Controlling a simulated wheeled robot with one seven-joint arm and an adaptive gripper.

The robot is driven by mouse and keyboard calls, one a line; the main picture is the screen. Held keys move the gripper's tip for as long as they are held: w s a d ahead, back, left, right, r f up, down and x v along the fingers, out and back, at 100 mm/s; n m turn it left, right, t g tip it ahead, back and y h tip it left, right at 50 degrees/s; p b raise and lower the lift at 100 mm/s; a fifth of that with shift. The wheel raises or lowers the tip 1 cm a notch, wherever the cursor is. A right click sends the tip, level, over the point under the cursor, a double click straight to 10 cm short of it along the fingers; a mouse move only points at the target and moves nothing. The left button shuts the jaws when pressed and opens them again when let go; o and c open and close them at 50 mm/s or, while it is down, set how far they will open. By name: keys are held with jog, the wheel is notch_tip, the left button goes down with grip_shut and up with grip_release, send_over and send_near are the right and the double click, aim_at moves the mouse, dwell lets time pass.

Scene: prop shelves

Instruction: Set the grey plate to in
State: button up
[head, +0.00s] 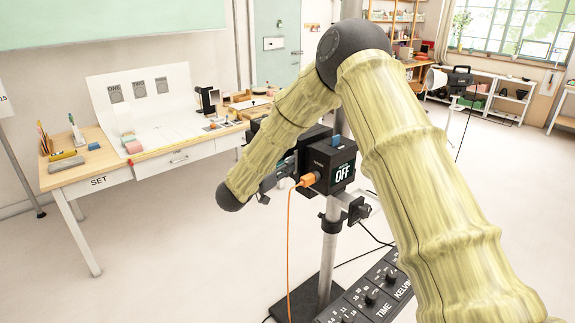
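Three small grey plates with dark lettering stand on the white backdrop on the desk: a left one (115,93), a middle one (139,89) and a right one (162,85). I cannot tell whether the task's grey plate is one of these. My yellow arm rises from the lower right, bends at a dark elbow and comes down to a dark wrist joint left of a black box (336,165) on a stand. The box's screen reads OFF. Dark and grey parts between wrist and box are partly hidden by my forearm; my gripper's fingers cannot be made out.
The wooden desk (100,176) marked SET stands at the left. An orange cable (289,240) hangs from the black box. A black control panel (372,293) with knobs lies at the bottom. Shelves (490,98) stand at the back right. The floor in front of the desk is clear.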

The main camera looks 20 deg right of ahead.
jog(key=shift+s+d, duration=0.2)
jog(key=shift+f, duration=0.1)
jog(key=v, duration=1.2)
